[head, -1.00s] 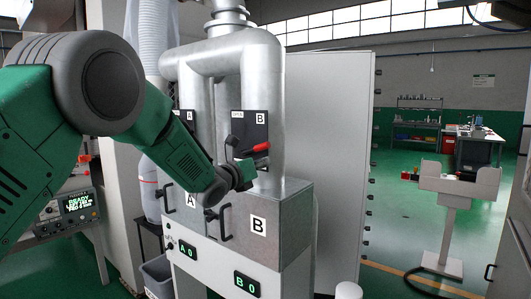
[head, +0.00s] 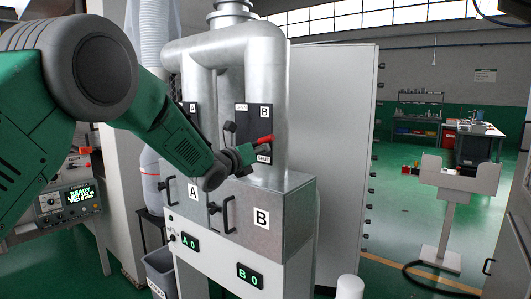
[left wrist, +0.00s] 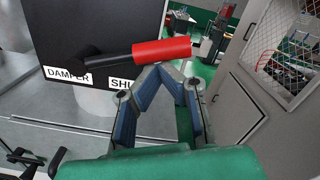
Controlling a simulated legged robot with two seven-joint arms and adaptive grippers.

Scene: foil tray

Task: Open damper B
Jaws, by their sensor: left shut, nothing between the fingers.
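Damper B's lever has a red grip (head: 265,140) on a dark arm, in front of a black plate marked B (head: 242,122). The lever points right, nearly level with a slight rise. The plate's OPEN label is at its upper left and the SHUT label (head: 264,160) is below the grip. In the left wrist view the red grip (left wrist: 162,50) lies across just beyond my fingertips. My left gripper (head: 247,153) is shut and empty, just below the grip; its tips (left wrist: 160,68) meet or nearly meet the grip's underside. My right gripper is out of view.
The grey box below carries a B label (head: 262,218) and black door handles (head: 229,214). Displays read A 0 (head: 190,242) and B 0 (head: 249,277). Damper A's plate (head: 193,118) is partly behind my left arm. A tall grey panel (head: 335,150) stands right of the ducts.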

